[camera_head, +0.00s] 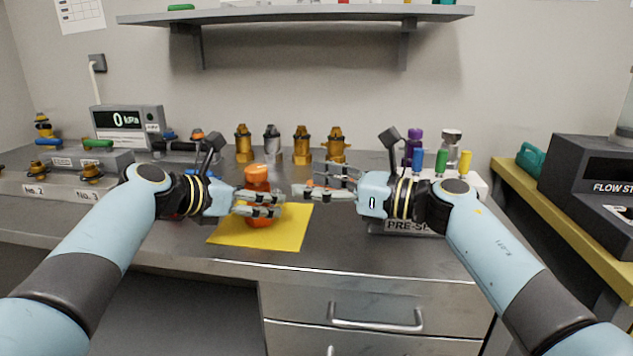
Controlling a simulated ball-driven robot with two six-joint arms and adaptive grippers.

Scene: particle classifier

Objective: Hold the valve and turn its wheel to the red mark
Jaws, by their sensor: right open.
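The valve (257,173) is orange and stands upright on a yellow mat (292,236) in the head view. My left gripper (281,205) reaches in from the left, with its fingers closed around the valve's middle. The fingers hide part of the body; orange shows above and below them. My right gripper (304,181) is open and empty, just right of the valve's top and apart from it. The red mark on the wheel cannot be made out.
Several brass and silver valves, one brass valve (302,145) among them, stand along the back wall. A pressure display (127,120) stands at the back left. A shelf (300,14) hangs above.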

